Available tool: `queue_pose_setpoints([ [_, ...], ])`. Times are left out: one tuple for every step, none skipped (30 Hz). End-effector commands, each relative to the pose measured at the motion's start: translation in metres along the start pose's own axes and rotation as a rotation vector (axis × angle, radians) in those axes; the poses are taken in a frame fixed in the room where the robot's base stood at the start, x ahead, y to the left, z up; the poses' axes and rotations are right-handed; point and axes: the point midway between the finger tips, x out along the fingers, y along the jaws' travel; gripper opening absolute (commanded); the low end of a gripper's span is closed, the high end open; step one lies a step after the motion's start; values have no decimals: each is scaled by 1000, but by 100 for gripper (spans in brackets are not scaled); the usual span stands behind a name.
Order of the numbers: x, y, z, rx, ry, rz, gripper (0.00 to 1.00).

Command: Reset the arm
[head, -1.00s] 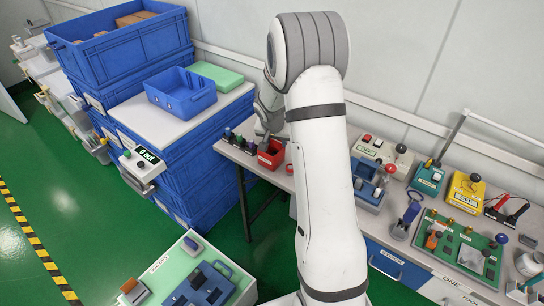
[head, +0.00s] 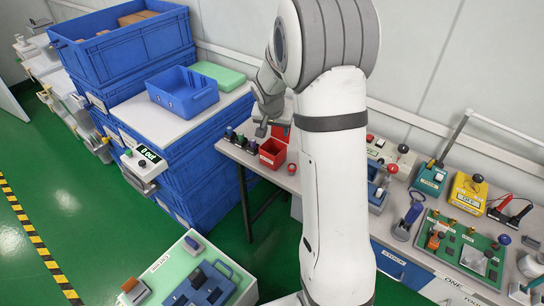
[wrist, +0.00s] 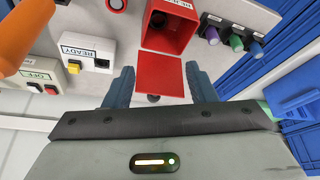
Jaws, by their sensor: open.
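My gripper (wrist: 160,88) is open, with its two blue fingers apart and nothing held between them. In the head view my gripper (head: 262,128) is above the left end of the workbench, close to a small open red box (head: 271,155). The wrist view shows the red box (wrist: 172,28) beyond the fingertips. A flat red panel (wrist: 160,74) at the box's edge shows between the fingers, and I cannot tell if they touch it. My white arm hides part of the bench.
Stacked blue crates (head: 190,150) stand left of the bench. Testers (head: 467,190) crowd the bench's right.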

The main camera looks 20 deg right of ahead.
Motion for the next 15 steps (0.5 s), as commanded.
queue_pose_setpoints([
  [-1,0,0,0,0,0,51],
  [-1,0,0,0,0,0,51],
  [-1,0,0,1,0,0,51],
  [-1,1,0,1,-1,0,51],
  [-1,1,0,1,-1,1,51],
  [-1,1,0,1,-1,1,51],
  [-1,1,0,1,-1,1,51],
  [-1,1,0,1,-1,1,51],
  [-1,1,0,1,-1,1,51],
  [-1,1,0,1,0,1,51],
  [-1,1,0,1,-1,1,51],
  [-1,1,0,1,0,1,51],
  [-2,1,0,0,0,0,51],
  [-7,1,2,-5,-1,-1,51],
  [-15,2,6,-17,-3,-2,51],
])
